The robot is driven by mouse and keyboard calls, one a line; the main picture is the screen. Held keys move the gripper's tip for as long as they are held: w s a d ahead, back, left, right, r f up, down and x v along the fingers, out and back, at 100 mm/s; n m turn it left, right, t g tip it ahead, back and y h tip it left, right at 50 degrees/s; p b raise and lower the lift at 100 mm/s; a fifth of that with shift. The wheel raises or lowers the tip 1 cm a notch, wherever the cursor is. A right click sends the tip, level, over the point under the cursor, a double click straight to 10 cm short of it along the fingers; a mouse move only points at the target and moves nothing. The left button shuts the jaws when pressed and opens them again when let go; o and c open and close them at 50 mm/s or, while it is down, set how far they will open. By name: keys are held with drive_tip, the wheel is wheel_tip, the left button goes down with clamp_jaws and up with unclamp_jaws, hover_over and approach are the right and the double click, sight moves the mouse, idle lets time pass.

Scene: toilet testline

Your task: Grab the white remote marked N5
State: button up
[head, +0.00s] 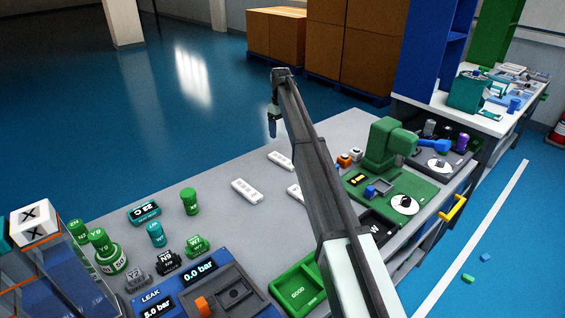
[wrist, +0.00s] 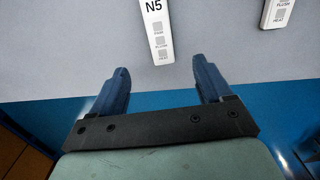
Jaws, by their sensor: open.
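The white remote marked N5 (wrist: 157,32) lies on the grey table, with its near end just ahead of the gap between my fingertips in the wrist view. My gripper (wrist: 160,68) is open and empty, its two blue fingers apart and not touching the remote. In the head view my gripper (head: 272,128) hangs by the far table edge, close to a white remote (head: 280,160). Two more white remotes (head: 246,190) (head: 294,192) lie nearby, the latter partly hidden by my arm.
A second white remote (wrist: 278,14) is at the wrist view's upper right. Green bottles (head: 189,201), small displays and the leak tester (head: 168,298) stand at the left. A green tray (head: 297,290) and green machine (head: 385,145) are around my arm. The table between the remotes is clear.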

sight(281, 158)
wheel_tip(281, 158, down, 14)
drive_tip(key=shift+w+a+r, duration=0.1)
drive_tip(key=shift+w+r, duration=0.05)
drive_tip(key=shift+r, duration=0.1)
drive_tip(key=c, duration=1.2)
